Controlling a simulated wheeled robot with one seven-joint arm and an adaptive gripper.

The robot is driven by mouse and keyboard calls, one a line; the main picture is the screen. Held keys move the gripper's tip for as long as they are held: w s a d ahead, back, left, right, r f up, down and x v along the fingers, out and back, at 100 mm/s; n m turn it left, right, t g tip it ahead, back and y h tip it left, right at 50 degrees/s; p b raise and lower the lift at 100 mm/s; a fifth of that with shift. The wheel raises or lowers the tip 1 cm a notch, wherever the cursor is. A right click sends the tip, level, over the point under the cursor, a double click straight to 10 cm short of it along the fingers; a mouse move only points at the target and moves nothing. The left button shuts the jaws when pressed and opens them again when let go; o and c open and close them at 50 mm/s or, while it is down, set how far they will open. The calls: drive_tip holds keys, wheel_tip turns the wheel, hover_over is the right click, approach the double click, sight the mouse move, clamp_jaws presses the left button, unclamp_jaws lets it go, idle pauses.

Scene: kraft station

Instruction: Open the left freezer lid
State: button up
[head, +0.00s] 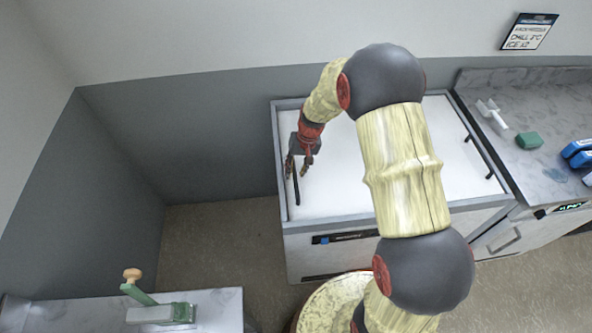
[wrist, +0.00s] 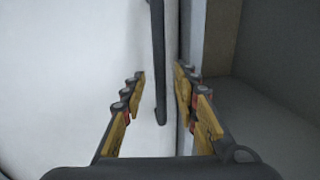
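The white chest freezer (head: 340,229) stands against the back wall with its top flat. The left freezer lid (head: 328,190) lies flat and shut, partly hidden behind my arm. Its black bar handle (head: 297,189) runs along the lid's left edge. My gripper (head: 298,168) is over this handle, pointing down. In the wrist view, my gripper (wrist: 161,74) is open, with the black handle (wrist: 158,50) between its two fingers and a gap on each side. I cannot tell how far the fingertips reach down beside the bar.
Another black handle (head: 478,155) is on the freezer's right side. A marble-topped counter (head: 510,90) adjoins on the right, with a white scoop (head: 492,113) and a green block (head: 529,141). A bench with a green-handled device (head: 160,311) is at lower left. Floor left of the freezer is clear.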

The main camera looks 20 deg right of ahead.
drive_tip(key=c, duration=0.4)
drive_tip(key=c, duration=0.3)
clamp_jaws()
